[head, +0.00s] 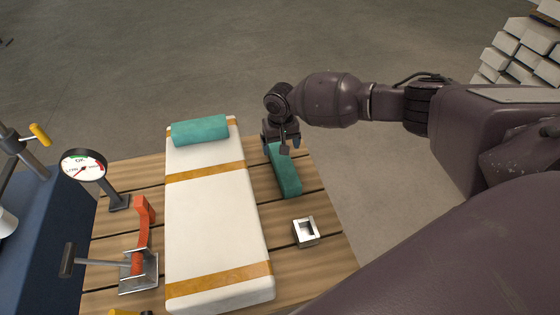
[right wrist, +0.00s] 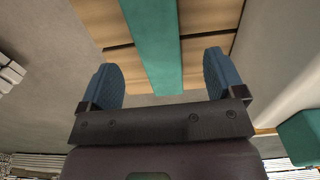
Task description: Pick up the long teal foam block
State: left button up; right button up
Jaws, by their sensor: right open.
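A long teal foam block (head: 287,178) lies on the wooden slats to the right of the white padded board. In the right wrist view, the long teal block (right wrist: 154,40) runs up the picture between the two blue fingers. My right gripper (head: 281,147) is over the block's far end, its fingers open with one on each side. In the right wrist view my right gripper (right wrist: 163,75) shows clear gaps on both sides of the block. The gripper hides the far end in the head view. My left gripper is not in view.
A second teal block (head: 200,130) lies on the far end of the white board (head: 210,210) with orange straps. A small metal square socket (head: 305,232) sits near the long block. A red-handled clamp (head: 140,240) and dial gauge (head: 84,166) stand left.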

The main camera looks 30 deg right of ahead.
aim_at(282, 158)
jog(key=f+b, duration=0.1)
jog(key=f, duration=0.3)
jog(key=f+b, duration=0.1)
jog(key=f, duration=0.3)
jog(key=shift+s+d+f, duration=0.1)
jog(key=shift+d+f, duration=0.1)
jog(key=shift+f, duration=0.2)
jog(key=shift+r, duration=0.1)
jog(key=c, duration=1)
